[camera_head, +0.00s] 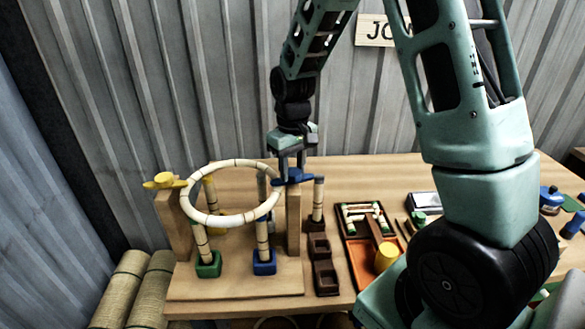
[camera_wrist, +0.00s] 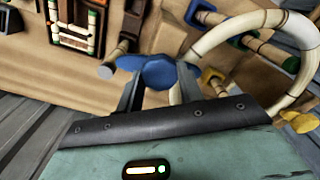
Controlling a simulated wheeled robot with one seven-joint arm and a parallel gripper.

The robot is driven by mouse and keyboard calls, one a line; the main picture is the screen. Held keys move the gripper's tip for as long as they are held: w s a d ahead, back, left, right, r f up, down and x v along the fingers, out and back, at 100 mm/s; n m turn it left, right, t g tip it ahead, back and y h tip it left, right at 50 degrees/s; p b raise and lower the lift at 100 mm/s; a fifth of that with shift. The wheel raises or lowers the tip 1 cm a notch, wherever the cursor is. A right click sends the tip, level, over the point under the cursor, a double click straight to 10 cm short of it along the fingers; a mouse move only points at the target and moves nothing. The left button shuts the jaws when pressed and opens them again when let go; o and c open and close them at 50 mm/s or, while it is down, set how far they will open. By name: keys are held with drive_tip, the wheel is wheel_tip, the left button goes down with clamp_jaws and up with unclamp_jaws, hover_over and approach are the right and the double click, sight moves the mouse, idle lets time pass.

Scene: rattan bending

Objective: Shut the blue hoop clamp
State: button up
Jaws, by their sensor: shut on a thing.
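The blue hoop clamp (camera_head: 296,177) sits at the top of the right wooden post (camera_head: 293,222), beside the right side of the pale rattan hoop (camera_head: 236,163). My gripper (camera_head: 291,168) reaches down from above and is shut on the clamp. In the wrist view the blue clamp (camera_wrist: 160,72) lies between the fingertips, and the hoop (camera_wrist: 240,26) curves away to the right. Whether the clamp presses on the hoop is hidden by the fingers. A yellow clamp (camera_head: 164,182) sits on the left post (camera_head: 172,222).
Upright rattan poles stand in a green socket (camera_head: 208,266) and a blue socket (camera_head: 264,263) under the hoop. A brown stepped block (camera_head: 322,265), an orange tray (camera_head: 359,262) and a yellow cup (camera_head: 386,256) are to the right. Rattan rolls (camera_head: 124,288) stand at the left. A corrugated wall is behind.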

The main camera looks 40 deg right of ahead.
sight(293, 171)
drive_tip(key=shift+m, duration=1.1)
drive_tip(key=o, duration=1)
drive_tip(key=shift+r, duration=0.15)
wheel_tip(293, 171, up, 17)
drive_tip(key=b, duration=0.3)
